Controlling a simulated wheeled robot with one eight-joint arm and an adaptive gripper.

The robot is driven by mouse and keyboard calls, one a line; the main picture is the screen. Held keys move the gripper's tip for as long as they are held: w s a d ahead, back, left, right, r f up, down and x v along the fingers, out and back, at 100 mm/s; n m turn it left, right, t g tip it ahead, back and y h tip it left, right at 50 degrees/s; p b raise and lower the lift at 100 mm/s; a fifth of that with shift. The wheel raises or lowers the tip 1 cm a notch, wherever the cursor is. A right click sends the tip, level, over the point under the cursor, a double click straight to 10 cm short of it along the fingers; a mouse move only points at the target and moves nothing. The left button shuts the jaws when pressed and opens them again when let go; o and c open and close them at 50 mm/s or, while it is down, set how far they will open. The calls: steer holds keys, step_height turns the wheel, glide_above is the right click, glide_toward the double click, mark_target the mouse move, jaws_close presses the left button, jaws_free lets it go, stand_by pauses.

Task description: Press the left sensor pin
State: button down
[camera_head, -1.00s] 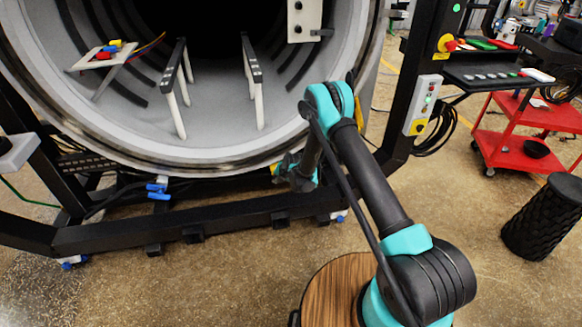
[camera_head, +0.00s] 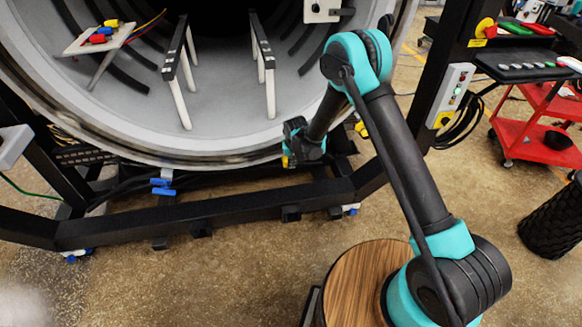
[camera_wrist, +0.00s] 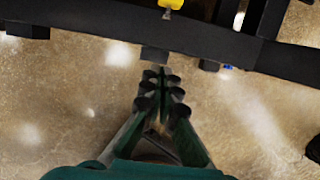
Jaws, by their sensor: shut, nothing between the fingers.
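A small yellow piece with a grey tip (camera_wrist: 170,4), perhaps a sensor pin, shows at the top edge of that view, beyond the black beam and apart from my fingers. In the head view a yellow piece (camera_head: 285,160) shows beside my wrist under the furnace rim, mostly hidden. Another yellow piece (camera_head: 362,129) is farther right, partly behind my arm. I cannot tell for certain which one is the left pin. My fingers are hidden in the head view.
The round furnace mouth (camera_head: 140,150) stands on a black frame beam (camera_head: 230,213) in front of me. A control post (camera_head: 455,95) and red cart (camera_head: 535,140) stand at right. A black bin (camera_head: 552,225) is near the right edge. Floor at front left is clear.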

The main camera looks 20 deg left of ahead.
mark_target(288, 168)
steer(key=w+a+f, duration=0.3)
steer(key=w+f, duration=0.2)
steer(key=f, duration=0.4)
steer(key=shift+w+a+f, duration=0.15)
steer(key=shift+w+f, duration=0.05)
stand_by(0.3)
